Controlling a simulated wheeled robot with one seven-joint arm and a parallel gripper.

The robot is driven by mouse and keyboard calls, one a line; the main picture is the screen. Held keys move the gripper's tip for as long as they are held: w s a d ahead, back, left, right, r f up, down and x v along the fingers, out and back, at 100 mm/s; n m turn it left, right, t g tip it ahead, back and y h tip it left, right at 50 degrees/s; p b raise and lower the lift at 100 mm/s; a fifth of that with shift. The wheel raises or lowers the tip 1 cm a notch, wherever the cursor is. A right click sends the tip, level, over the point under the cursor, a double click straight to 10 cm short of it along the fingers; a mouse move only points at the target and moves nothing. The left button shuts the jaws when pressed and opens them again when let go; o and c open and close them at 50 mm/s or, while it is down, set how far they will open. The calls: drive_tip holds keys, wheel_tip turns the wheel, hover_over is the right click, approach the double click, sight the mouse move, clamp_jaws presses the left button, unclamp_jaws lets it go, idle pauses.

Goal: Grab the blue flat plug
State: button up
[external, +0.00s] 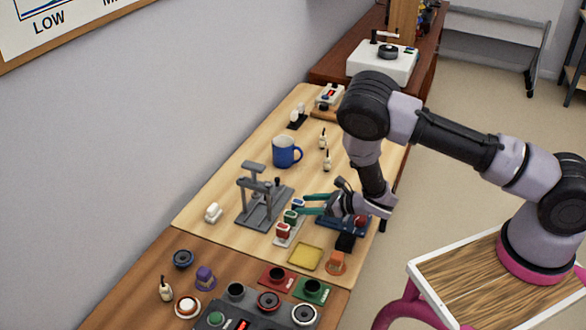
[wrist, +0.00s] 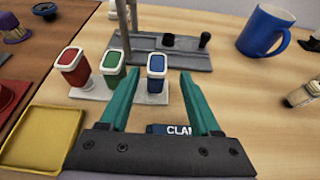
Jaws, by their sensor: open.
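The blue flat plug (wrist: 157,66) has a white rim and stands upright on a white base at the right end of a row of plugs. It shows small in the external view (external: 298,203). A green plug (wrist: 115,69) and a red plug (wrist: 74,70) stand to its left in the wrist view. My gripper (wrist: 157,90) is open, with its teal fingers apart and nothing held. In the wrist view the blue plug appears between and just beyond the fingertips. In the external view my gripper (external: 305,204) is beside the row; contact cannot be told.
A grey clamp stand (external: 262,200) is just behind the row. A blue mug (external: 284,151) stands farther back. A yellow tray (external: 306,257) lies in front, near an orange piece (external: 337,262). A blue block with lettering (wrist: 172,129) lies under my gripper.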

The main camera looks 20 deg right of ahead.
sight(294, 204)
drive_tip(key=x, duration=0.4)
drive_tip(key=shift+a+r, duration=0.2)
drive_tip(key=shift+a, duration=0.2)
drive_tip(key=shift+w+a+f, duration=0.2)
drive_tip(key=shift+w+a, duration=0.1)
drive_tip(key=shift+w, duration=0.05)
clamp_jaws()
